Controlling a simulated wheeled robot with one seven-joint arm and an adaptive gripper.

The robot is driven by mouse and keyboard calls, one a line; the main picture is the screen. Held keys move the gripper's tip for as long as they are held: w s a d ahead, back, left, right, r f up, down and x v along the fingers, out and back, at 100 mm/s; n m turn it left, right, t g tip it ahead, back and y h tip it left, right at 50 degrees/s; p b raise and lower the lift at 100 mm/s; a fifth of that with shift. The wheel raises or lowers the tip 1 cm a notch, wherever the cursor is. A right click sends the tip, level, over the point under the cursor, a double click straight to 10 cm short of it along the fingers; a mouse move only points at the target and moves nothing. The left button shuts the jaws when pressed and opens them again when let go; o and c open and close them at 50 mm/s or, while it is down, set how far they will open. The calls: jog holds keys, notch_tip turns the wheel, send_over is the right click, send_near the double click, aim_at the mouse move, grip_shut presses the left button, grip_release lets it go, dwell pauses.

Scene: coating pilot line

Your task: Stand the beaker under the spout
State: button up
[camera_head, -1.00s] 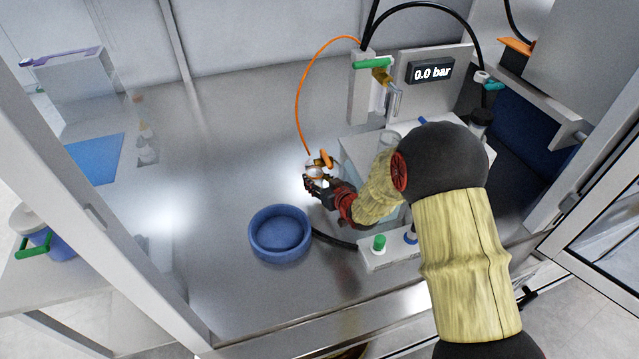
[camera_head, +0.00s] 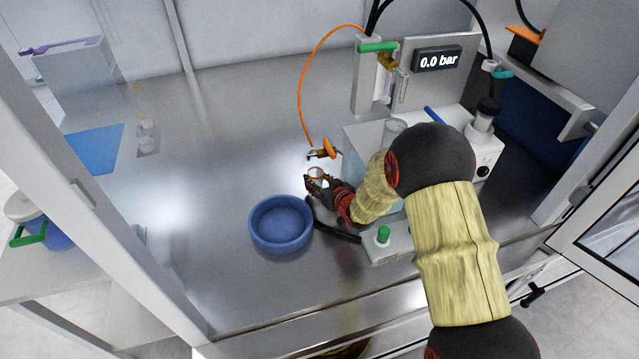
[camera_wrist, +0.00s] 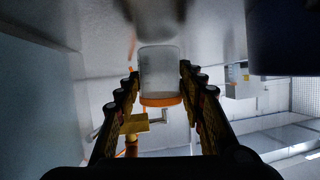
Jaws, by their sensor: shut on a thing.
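The beaker (camera_head: 317,173) is a small clear vessel held in my gripper (camera_head: 316,182), above the steel bench and just behind the blue bowl. In the wrist view the beaker (camera_wrist: 160,72) stands between both rows of finger pads, with an orange band at its lower end in the picture. My fingers (camera_wrist: 159,95) are shut on it. A bent metal spout (camera_head: 401,88) hangs beside a brass valve (camera_head: 386,62) at the back right, well apart from the beaker. The brass valve also shows in the wrist view (camera_wrist: 135,123).
The blue bowl (camera_head: 281,226) sits in front. A white unit (camera_head: 368,140) and a 0.0 bar display (camera_head: 438,61) are at right.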

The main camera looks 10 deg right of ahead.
aim_at(312, 174)
jog(key=shift+w+a+b, duration=0.2)
jog(key=shift+w+a, duration=0.05)
jog(key=shift+w, duration=0.45)
jog(key=shift+w+a+b, duration=0.2)
jog(key=shift+w+a, duration=0.1)
jog(key=shift+w, duration=0.4)
jog(key=shift+w+a+b, duration=0.2)
jog(key=shift+w+a, duration=0.05)
jog(key=shift+w, duration=0.45)
jog(key=shift+f+b, duration=0.35)
jog(key=shift+f, duration=0.05)
jog(key=o, duration=1.1)
jog(key=shift+s, duration=0.1)
jog(key=v, duration=1.2)
jog(key=shift+d, duration=0.1)
